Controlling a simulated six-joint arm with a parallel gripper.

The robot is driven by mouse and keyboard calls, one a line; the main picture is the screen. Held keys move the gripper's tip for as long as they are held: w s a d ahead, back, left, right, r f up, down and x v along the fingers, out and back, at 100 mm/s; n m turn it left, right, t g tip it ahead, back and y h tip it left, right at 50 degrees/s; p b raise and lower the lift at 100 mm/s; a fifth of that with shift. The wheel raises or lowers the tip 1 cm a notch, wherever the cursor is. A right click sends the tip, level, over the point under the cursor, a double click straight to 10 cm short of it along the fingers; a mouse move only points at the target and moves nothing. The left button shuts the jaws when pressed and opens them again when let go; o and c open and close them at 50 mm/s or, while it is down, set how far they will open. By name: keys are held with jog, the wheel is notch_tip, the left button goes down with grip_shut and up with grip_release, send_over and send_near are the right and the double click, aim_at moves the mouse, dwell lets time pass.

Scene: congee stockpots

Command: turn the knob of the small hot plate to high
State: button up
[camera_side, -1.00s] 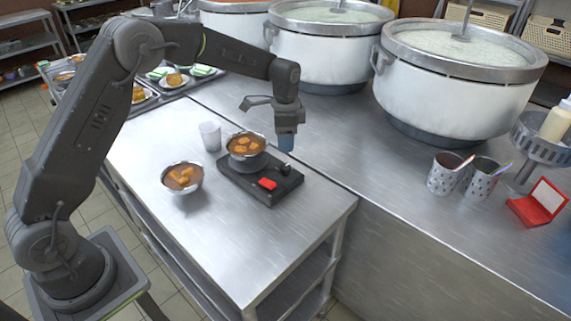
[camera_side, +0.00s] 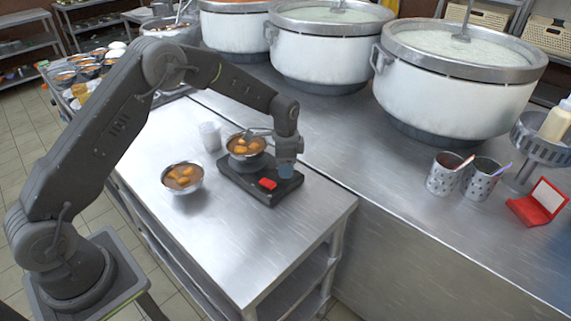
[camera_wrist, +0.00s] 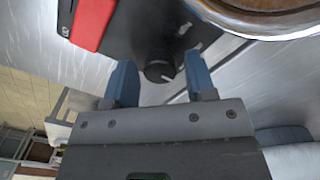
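The small hot plate (camera_side: 258,188) is a dark flat unit on the steel table, with a bowl of orange pieces in brown sauce (camera_side: 246,149) on its burner. Its black knob (camera_wrist: 158,68) shows in the wrist view with a pale mark on its lower right; in the side view my gripper hides it. My gripper (camera_side: 286,171) points down over the knob end of the hot plate. In the wrist view its blue fingertips (camera_wrist: 160,80) are apart, one on each side of the knob, with gaps showing. I cannot tell whether they reach its height.
A second bowl (camera_side: 182,178) and a clear cup (camera_side: 210,136) stand to the left. Large white stockpots (camera_side: 455,85) line the back. The table's front right is clear.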

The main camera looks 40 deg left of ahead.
jog(key=c, duration=0.7)
jog(key=shift+n, duration=0.3)
jog(key=n, duration=0.3)
jog(key=shift+n, duration=0.3)
jog(key=n, duration=0.4)
jog(key=shift+n, duration=0.3)
jog(key=n, duration=0.4)
jog(key=shift+n, duration=2.5)
jog(key=shift+r, duration=0.1)
